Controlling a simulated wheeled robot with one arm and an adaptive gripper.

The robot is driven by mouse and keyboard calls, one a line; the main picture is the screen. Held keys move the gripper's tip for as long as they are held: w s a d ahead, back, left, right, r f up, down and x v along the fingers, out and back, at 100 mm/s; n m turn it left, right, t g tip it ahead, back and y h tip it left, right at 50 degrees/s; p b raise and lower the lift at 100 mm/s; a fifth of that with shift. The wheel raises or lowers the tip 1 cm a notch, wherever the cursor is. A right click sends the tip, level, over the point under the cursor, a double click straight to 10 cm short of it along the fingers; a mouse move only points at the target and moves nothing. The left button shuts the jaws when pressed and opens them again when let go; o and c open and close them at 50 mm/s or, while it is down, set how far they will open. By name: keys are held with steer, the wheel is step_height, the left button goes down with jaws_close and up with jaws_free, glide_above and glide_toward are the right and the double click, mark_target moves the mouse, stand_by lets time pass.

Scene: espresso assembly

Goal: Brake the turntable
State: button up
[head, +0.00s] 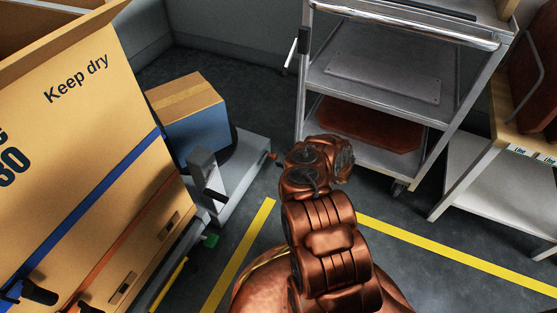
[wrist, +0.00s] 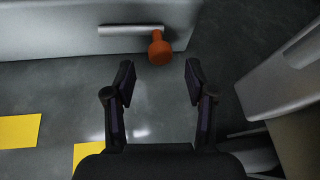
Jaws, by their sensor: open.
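The turntable shows in the head view as a dark disc (head: 228,150) on a low grey base (head: 247,172), with a blue and cardboard box (head: 190,118) on it. A small orange-red knob (head: 271,155) sticks out at the base's right end. In the wrist view the orange-red knob (wrist: 160,50) hangs by a light grey bar (wrist: 128,31) on the base's side wall (wrist: 60,28). My gripper (wrist: 159,82) is open and empty. Its two black fingers point at the knob, which lies just beyond the gap between the tips. In the head view my arm hides the fingers.
A large "Keep dry" carton (head: 85,130) with blue and orange straps stands at the left. A grey metal cart (head: 375,75) stands behind my arm, and a table (head: 480,175) is at the right. Yellow lines (head: 238,255) mark the dark floor, which is clear around the base's right end.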

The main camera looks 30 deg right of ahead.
steer(key=shift+b+x, duration=0.3)
steer(key=shift+x, duration=0.9)
steer(key=shift+w+a+f, duration=0.2)
steer(key=shift+w+f, duration=0.05)
steer(key=shift+w, duration=0.25)
steer(key=shift+c, duration=0.2)
jaws_close()
